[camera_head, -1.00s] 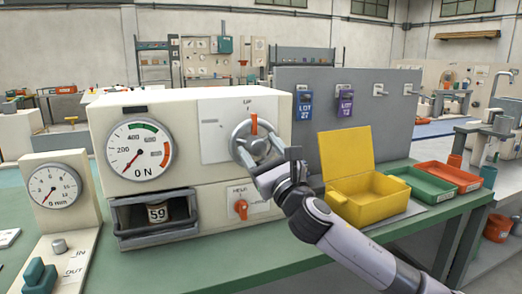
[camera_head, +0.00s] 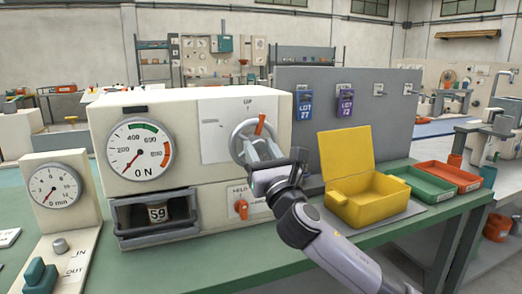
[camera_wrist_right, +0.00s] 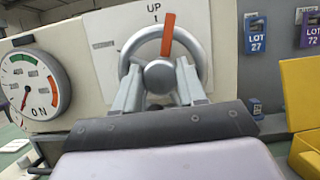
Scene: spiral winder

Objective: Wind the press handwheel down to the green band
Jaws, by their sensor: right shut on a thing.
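The press (camera_head: 187,115) is a cream box on the bench. Its grey handwheel (camera_head: 237,146), with an orange mark (camera_head: 261,124) near the top, is on the front panel under the word UP. In the wrist view the mark (camera_wrist_right: 167,36) leans slightly right of UP. My right gripper (camera_head: 257,148) is shut on the handwheel; in the wrist view its fingers reach to either side of the hub (camera_wrist_right: 160,76). The force dial (camera_head: 139,149) has a green band (camera_head: 144,126) at its top; the red needle points low left, near 0. My left gripper is not in view.
An orange HOLD knob (camera_head: 241,208) is below the wheel. A can marked 59 (camera_head: 158,213) sits in the press opening. A minute dial (camera_head: 54,187) stands at left. An open yellow box (camera_head: 366,197) and a grey panel with LOT tags (camera_head: 345,103) are at right.

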